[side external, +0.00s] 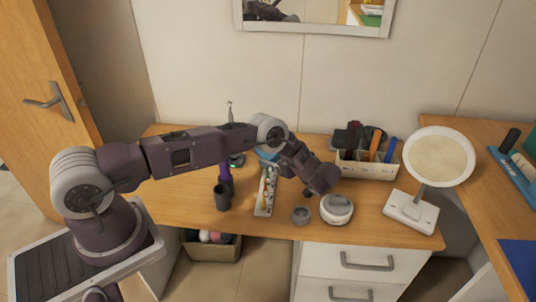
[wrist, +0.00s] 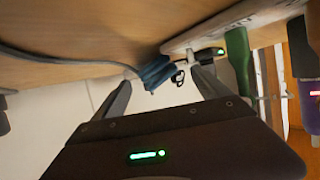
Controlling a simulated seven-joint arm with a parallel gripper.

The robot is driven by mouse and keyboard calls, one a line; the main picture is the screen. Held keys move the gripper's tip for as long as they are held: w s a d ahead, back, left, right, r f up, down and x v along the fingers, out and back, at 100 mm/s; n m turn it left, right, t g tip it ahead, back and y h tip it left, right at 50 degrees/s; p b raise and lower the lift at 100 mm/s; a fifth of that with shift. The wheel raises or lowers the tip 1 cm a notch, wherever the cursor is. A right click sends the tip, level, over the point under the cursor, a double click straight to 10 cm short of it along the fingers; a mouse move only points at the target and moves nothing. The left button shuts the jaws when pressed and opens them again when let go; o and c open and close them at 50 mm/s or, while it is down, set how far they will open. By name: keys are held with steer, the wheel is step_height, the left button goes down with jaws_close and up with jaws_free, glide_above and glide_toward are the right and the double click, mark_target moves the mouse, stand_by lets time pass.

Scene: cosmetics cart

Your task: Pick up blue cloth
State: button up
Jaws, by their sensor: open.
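A small blue, folded-looking cloth (wrist: 156,70) lies on the wooden desk, near its edge in the wrist view. In the side external view a blue patch (side external: 267,155) shows behind my arm, probably the same cloth, partly hidden. My gripper (wrist: 162,77) is open and empty. Its two fingers point toward the cloth, which appears between the fingertips in the picture; I cannot tell how far beyond them it lies. In the side external view my arm mostly hides the fingers.
A grey cable (wrist: 60,58) runs toward the cloth. A white organiser (side external: 366,171), a round white device (side external: 337,208) and a mirror (side external: 438,158) stand rightward.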

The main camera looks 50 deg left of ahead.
steer(key=x, duration=0.4)
steer(key=shift+a+f, duration=0.15)
steer(key=shift+a, duration=0.15)
steer(key=shift+w, duration=0.1)
steer(key=c, duration=1.6)
step_height(320, 180, up, 9)
steer(key=shift+f, duration=0.2)
step_height(320, 180, down, 6)
steer(key=m+t, duration=0.1)
steer(key=m, duration=0.3)
steer(key=m+t, duration=0.1)
steer(key=m, duration=0.2)
steer(key=shift+w+d+r+m+t, duration=0.1)
steer(key=shift+r+m+t, duration=0.1)
steer(key=shift+m+t, duration=0.15)
